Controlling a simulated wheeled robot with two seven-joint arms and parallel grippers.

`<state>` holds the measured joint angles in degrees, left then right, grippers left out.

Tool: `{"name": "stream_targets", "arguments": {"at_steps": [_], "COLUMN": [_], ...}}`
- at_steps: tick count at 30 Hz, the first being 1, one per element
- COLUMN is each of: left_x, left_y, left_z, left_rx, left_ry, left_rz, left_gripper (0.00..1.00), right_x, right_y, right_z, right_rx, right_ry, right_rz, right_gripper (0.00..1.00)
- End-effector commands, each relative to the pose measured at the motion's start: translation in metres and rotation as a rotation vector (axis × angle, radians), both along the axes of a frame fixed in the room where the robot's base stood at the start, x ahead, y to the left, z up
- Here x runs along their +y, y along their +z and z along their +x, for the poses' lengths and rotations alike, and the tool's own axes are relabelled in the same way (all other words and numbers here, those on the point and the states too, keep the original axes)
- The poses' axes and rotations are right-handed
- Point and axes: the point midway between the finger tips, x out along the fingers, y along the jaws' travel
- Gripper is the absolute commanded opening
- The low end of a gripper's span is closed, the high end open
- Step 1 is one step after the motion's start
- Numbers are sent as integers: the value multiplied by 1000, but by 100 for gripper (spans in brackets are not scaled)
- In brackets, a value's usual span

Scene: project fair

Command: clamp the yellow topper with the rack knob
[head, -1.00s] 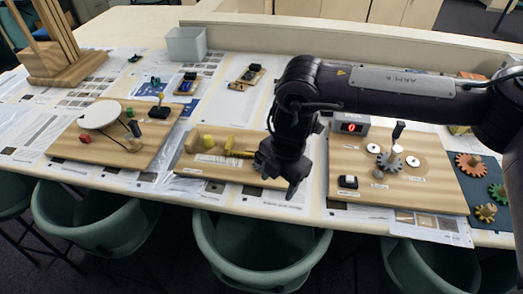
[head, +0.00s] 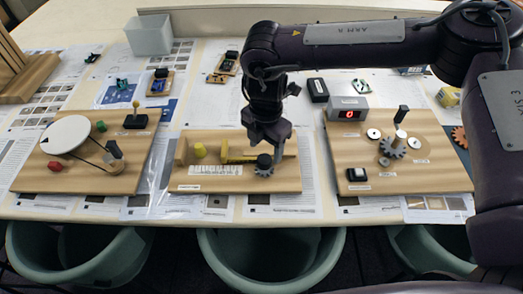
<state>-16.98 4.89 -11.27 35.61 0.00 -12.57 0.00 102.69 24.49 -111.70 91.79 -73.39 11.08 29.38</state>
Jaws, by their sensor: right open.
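The yellow topper (head: 199,150) stands on the middle wooden board (head: 285,184), just right of a fixed wooden block (head: 181,152). A yellow upright plate (head: 224,150) and a bar behind the printed scale stand to its right, with a gap between. The dark round rack knob (head: 264,161) sits on the board's right part. My right gripper (head: 268,147) is open and points down right over the knob. Its fingers partly hide what is behind; I cannot tell whether they touch the knob. My left gripper is out of view.
A left board (head: 75,177) carries a white disc and small parts. A grey bin (head: 149,36) stands at the back left.

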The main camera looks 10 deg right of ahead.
Motion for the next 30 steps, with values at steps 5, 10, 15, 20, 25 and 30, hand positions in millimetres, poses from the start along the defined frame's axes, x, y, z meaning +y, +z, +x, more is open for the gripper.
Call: {"name": "stream_targets", "arguments": {"at_steps": [5, 10, 15, 20, 25, 30], "left_x": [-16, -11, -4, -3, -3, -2], "left_y": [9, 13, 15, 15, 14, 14], "left_z": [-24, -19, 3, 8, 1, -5], "left_rx": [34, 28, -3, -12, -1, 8], "left_ry": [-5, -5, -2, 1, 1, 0], "left_rz": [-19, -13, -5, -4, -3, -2], "left_gripper": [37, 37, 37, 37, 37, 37], "right_x": [0, 1, 1, 0, 0, 0], "right_y": [-26, -42, -46, -46, -45, -45], "right_z": [0, 0, 0, 0, 0, 0], "right_rx": [2, 0, -2, -2, -2, -2], "right_ry": [0, 1, 0, 0, 0, 0], "right_rz": [0, 0, 1, 1, 1, 1], "right_gripper": [59, 59, 59, 55, 33, 15]}}
